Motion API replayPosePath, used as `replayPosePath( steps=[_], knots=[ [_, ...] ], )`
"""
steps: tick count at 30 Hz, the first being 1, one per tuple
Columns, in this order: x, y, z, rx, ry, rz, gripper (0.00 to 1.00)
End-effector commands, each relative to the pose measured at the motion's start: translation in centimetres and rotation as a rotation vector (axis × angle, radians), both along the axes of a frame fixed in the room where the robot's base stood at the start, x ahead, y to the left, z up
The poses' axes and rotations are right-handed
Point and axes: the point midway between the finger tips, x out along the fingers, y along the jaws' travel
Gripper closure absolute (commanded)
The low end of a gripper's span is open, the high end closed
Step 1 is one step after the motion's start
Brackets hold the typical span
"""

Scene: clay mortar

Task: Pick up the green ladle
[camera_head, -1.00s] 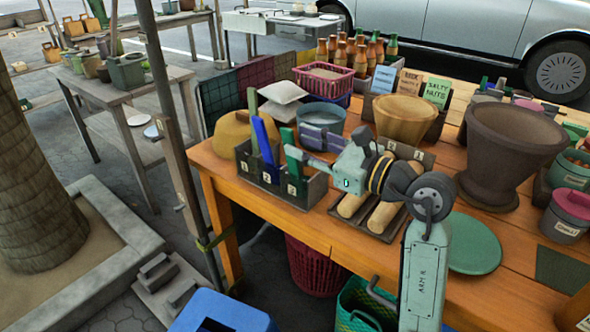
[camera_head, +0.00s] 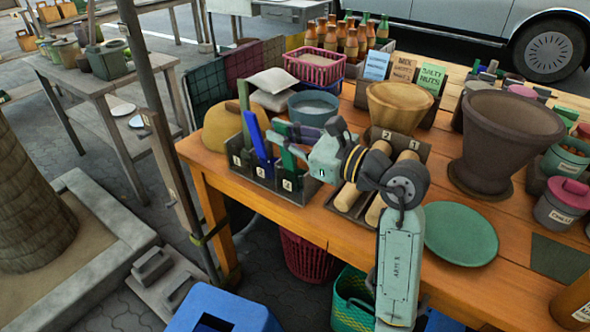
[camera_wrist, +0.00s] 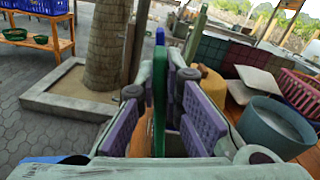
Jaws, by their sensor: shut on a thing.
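The green ladle (camera_head: 289,158) stands upright in the front right part of a dark divided holder (camera_head: 294,191) near the table's front left corner. Its lower part is hidden by the holder. My gripper (camera_head: 282,132) reaches in from the right and is shut on the ladle's upper handle. In the wrist view, the green handle (camera_wrist: 159,105) runs between the purple pads of my gripper (camera_wrist: 160,88).
Close behind the gripper is a blue-grey bowl (camera_head: 313,105). A tan rounded object (camera_head: 222,128) is left of the holder. Wooden rollers (camera_head: 350,192) lie in a tray under my arm. A green plate (camera_head: 461,236) and a dark mortar (camera_head: 505,135) stand to the right.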

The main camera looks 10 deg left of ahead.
Motion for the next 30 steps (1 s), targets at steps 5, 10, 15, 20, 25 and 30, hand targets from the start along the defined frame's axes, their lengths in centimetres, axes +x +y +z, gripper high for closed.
replayPosePath(
  steps=[5,10,15,20,25,30],
  knots=[
    [0.0,0.0,0.0,0.000,0.000,0.000,1.00],
    [0.0,0.0,0.0,0.000,0.000,0.000,1.00],
    [0.0,0.0,0.0,0.000,0.000,0.000,1.00],
    [0.0,0.0,0.3,0.000,-0.001,0.000,1.00],
    [0.0,0.0,2.8,-0.001,-0.003,0.001,1.00],
    [0.0,0.0,6.5,-0.003,-0.003,0.001,1.00]
  ],
)
